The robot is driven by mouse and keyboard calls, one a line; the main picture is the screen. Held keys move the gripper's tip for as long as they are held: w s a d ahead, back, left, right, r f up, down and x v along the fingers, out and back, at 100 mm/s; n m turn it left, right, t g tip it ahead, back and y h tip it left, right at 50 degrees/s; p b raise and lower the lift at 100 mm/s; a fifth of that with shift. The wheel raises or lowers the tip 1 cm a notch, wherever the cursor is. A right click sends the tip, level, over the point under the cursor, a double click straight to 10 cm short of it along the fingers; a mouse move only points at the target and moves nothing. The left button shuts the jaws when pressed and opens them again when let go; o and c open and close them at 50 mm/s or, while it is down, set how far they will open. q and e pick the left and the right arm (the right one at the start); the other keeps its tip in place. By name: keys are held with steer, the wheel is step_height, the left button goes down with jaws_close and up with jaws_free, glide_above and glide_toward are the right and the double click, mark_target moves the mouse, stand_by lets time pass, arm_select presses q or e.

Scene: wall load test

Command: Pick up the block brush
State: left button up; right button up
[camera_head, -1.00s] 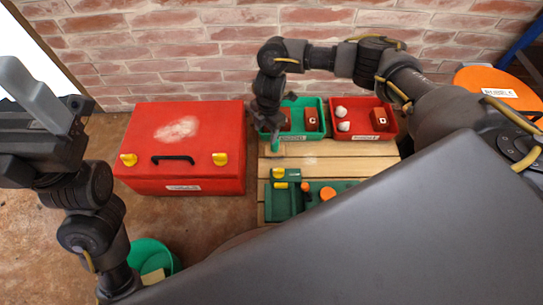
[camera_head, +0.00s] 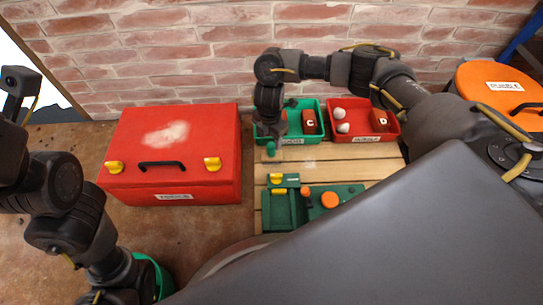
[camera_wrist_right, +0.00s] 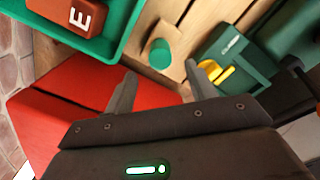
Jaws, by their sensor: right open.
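A small green cylinder (camera_head: 271,149) stands upright on the slatted wooden bench (camera_head: 333,170), left of centre. It may be the block brush or its handle; I cannot tell. In the right wrist view the green cylinder (camera_wrist_right: 160,53) appears just beyond the fingertips, in line with the gap between them. My right gripper (camera_wrist_right: 161,74) is open and empty. In the head view my right gripper (camera_head: 270,128) points down above the green cylinder, its fingers hard to make out. My left arm is at the left edge, with its gripper out of the picture.
Behind my right gripper are a green bin (camera_head: 318,105) and a red bin (camera_head: 363,105) with blocks and white balls. A red toolbox (camera_head: 190,135) stands left of the bench. A green fixture (camera_head: 283,212) with yellow parts sits in front. An orange-topped drum (camera_head: 490,90) is right.

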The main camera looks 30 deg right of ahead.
mark_target(271, 145)
steer(key=f+b, duration=0.4)
steer(key=f, duration=0.1)
steer(key=shift+d+f+b, duration=0.1)
steer(key=shift+d+b, duration=0.2)
jaws_close()
